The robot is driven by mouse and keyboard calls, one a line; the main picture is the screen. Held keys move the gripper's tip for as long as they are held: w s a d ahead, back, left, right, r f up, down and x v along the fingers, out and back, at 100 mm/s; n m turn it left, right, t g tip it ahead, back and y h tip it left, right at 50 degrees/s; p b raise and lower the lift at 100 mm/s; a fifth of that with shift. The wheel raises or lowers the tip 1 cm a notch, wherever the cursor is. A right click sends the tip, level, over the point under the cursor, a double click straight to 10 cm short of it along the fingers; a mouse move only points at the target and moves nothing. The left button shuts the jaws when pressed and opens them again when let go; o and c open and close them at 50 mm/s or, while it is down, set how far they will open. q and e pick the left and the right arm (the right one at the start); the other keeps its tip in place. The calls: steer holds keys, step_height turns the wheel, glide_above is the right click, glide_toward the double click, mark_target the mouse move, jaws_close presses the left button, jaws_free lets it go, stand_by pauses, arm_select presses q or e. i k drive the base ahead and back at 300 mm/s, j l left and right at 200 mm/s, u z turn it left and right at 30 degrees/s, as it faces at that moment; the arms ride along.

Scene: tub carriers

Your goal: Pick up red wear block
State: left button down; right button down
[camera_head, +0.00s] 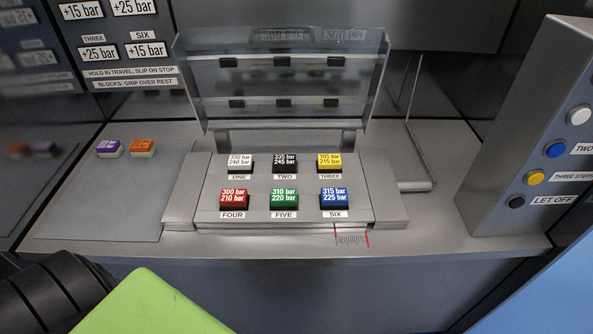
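The red wear block (233,199) sits at the front left of the grey tray (378,200), above the label FOUR. Its top reads 300 bar and 210 bar in white. It lies flat, with the green block (284,198) to its right and a white block (240,162) behind it. The clear lid (283,82) above the tray stands raised at the back.
A black block (284,162), a yellow block (329,162) and a blue block (333,198) share the tray. Purple (108,148) and orange (142,147) blocks lie on the left panel. A button column (520,150) stands at right. Dark ribbed and green shapes fill the lower left.

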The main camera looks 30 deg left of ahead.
mark_target(231, 199)
steer(key=u, duration=1.45)
